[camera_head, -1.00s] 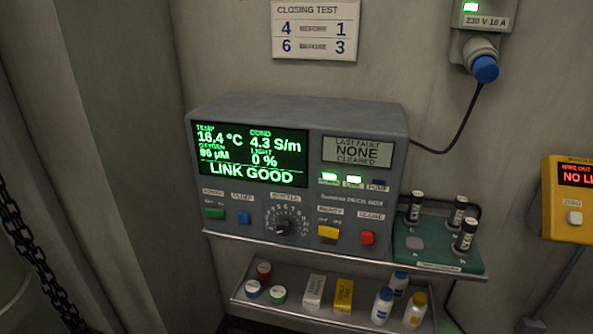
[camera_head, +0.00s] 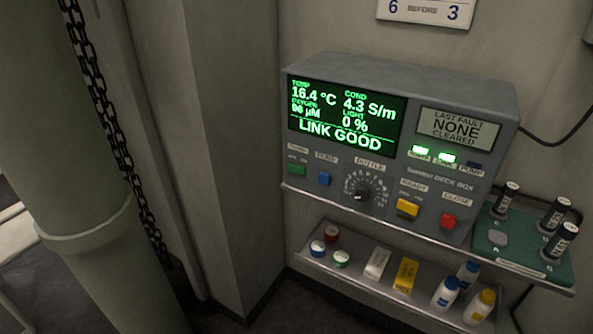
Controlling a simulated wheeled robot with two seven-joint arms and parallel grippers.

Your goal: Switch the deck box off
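The grey deck box (camera_head: 465,88) sits on a wall shelf right of centre. Its green screen (camera_head: 345,117) is lit and reads LINK GOOD, 16.4 °C, 4.3 S/m and light 0 %. A second panel (camera_head: 457,128) reads last fault NONE, cleared. Two green lamps (camera_head: 433,154) glow beside a dark pump lamp (camera_head: 474,165). Along the lower front are a green switch (camera_head: 297,170), a blue button (camera_head: 324,179), a bottle dial (camera_head: 361,195), a yellow switch (camera_head: 407,208) and a red button (camera_head: 448,221). The small switch labels are hard to read. Neither gripper is in view.
A green tray (camera_head: 496,259) with three dark cylinders stands right of the box. A lower shelf (camera_head: 313,261) holds caps, small boxes and bottles. A thick pipe (camera_head: 80,190) and a hanging chain (camera_head: 118,150) are at the left. A cable runs along the wall at right.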

